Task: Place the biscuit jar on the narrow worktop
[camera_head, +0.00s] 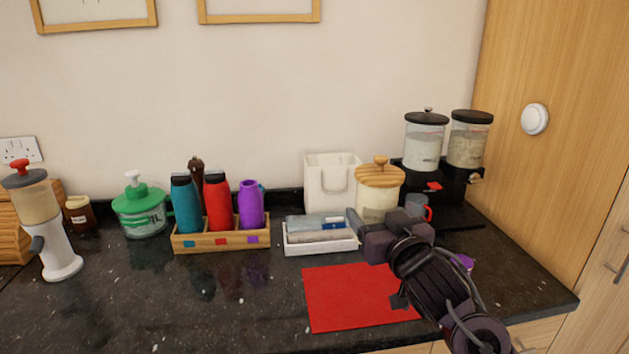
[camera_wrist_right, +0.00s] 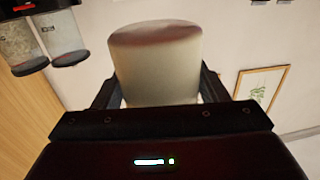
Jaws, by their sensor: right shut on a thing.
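The biscuit jar (camera_head: 378,203), cream with a round wooden lid, is upright in the head view, left of the dispensers. My right gripper (camera_head: 366,228) is shut on it from the front and hides part of its lower body. In the upside-down right wrist view the jar's cream body (camera_wrist_right: 157,70) sits between the two fingers. Its reddish-looking base shows with wall behind it, so the jar appears clear of the worktop. Its lid is hidden there. The dark granite worktop (camera_head: 240,310) runs along the wall. My left gripper is not in view.
A red mat (camera_head: 350,298) lies in front, partly under my right arm. A white tray (camera_head: 318,246), a white bag-shaped holder (camera_head: 331,180), a wooden bottle rack (camera_head: 222,240) and a dispenser stand (camera_head: 455,214) with a mug (camera_head: 417,207) are close by. The front-left worktop is clear.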

